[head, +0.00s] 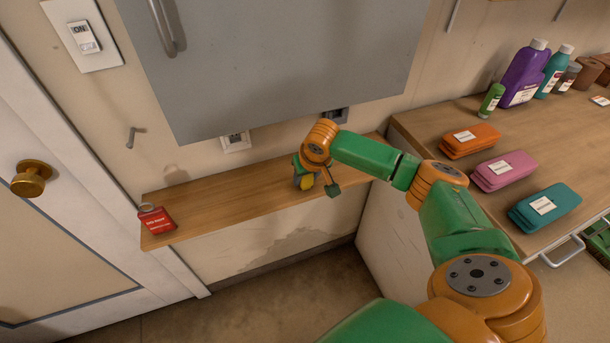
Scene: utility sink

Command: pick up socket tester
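A small yellow object (306,183), possibly the socket tester, shows on or just above the narrow wooden shelf (225,200). Its shape is partly hidden by my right gripper and wrist. My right gripper (318,187) points down at the shelf, right by the yellow object. A dark green fingertip shows to the right of the yellow object, and green and bluish parts show to its left. I cannot tell whether the fingers touch it or have closed on it. My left gripper is not in view.
A red labelled item (157,220) stands at the shelf's left end. A grey cabinet (280,60) hangs above, with a wall outlet (235,142) below it. The right counter (440,125) holds folded cloths (505,170) and bottles (522,75). The shelf's middle is clear.

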